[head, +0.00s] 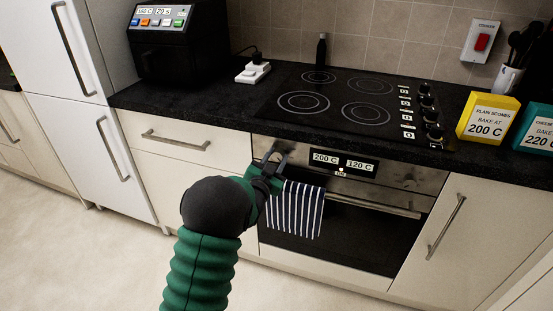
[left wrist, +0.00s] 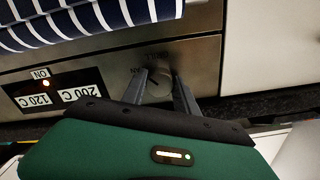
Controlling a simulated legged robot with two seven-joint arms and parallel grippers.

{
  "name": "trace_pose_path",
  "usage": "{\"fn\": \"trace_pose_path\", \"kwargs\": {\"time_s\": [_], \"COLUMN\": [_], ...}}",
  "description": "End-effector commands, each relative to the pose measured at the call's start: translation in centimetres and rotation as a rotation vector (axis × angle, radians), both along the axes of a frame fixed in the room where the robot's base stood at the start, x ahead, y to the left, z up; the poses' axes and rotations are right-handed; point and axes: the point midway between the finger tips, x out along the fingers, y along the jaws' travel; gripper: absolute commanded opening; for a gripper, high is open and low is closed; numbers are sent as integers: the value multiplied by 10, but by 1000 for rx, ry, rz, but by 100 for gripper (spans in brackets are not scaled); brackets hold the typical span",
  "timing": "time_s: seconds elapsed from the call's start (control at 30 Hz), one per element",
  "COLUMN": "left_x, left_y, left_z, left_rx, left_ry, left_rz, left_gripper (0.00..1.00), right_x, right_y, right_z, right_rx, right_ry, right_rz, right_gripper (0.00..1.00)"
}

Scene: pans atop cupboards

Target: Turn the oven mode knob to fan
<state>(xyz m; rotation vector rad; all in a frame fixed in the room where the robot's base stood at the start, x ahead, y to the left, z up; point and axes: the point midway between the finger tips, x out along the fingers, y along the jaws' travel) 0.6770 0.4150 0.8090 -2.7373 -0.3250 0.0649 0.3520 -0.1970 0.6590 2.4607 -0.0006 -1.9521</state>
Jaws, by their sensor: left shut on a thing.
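The built-in oven (head: 345,235) has a steel control panel with a display (head: 343,162) reading 200 C and 120 C above a lit ON lamp. My left gripper (head: 277,150) is at the left end of this panel. In the left wrist view, which shows the panel upside down, its two fingers (left wrist: 160,84) are shut on the round mode knob (left wrist: 154,87), one finger on each side. My right gripper is not in view.
A striped towel (head: 295,210) hangs on the oven handle (head: 375,207), close beside my left gripper. The black hob (head: 340,98) and worktop lie above the panel.

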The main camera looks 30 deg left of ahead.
Motion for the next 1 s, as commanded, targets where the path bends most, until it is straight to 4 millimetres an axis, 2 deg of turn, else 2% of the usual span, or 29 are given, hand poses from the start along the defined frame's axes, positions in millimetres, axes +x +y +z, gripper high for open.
{"fn": "trace_pose_path", "kwargs": {"time_s": [0.17,0.47,0.73,0.77,0.9,1.0], "left_x": [0,0,0,0,0,0], "left_y": [-1,0,0,0,0,0], "left_z": [0,0,-1,-1,-1,-1], "left_rx": [-11,-296,-307,-306,-306,-305], "left_ry": [-2,-70,-73,-72,-72,-72], "left_rz": [-2,0,0,0,0,0], "left_gripper": [0,0,0,39,57,57], "right_x": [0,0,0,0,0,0], "right_y": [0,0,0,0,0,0], "right_z": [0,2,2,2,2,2], "right_rx": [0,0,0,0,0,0], "right_ry": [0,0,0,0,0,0], "right_rz": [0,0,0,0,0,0], "right_gripper": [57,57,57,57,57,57]}}
